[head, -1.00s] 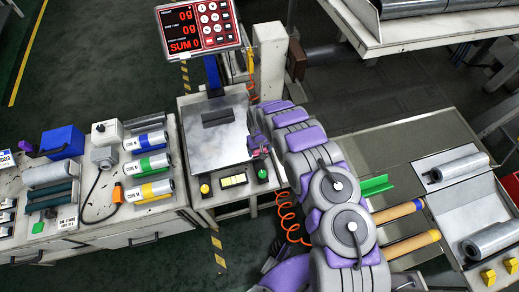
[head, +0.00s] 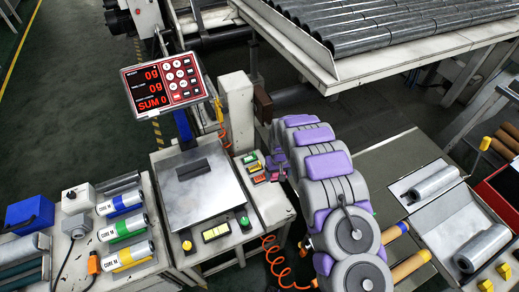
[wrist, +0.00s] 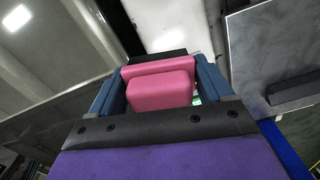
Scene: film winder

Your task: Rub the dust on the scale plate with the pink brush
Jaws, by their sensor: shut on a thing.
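The scale plate (head: 208,205) is a square metal sheet with cloudy grey smudges, on a white stand in the head view. A dark grey bar (head: 193,169) lies toward its back edge. My gripper (head: 275,165) is to the right of the plate, apart from it. In the wrist view, my gripper (wrist: 160,88) is shut on the pink brush (wrist: 160,90), between two blue fingers. A dark strip (wrist: 157,57) shows at the brush's far edge. The plate shows at the right of the wrist view (wrist: 270,55).
The scale display (head: 163,84) stands behind the plate and reads 0g. A white post (head: 237,113) and several coloured buttons (head: 254,167) are right of the plate. Labelled cores (head: 122,228) lie on the left table. An orange coiled cable (head: 272,262) hangs in front.

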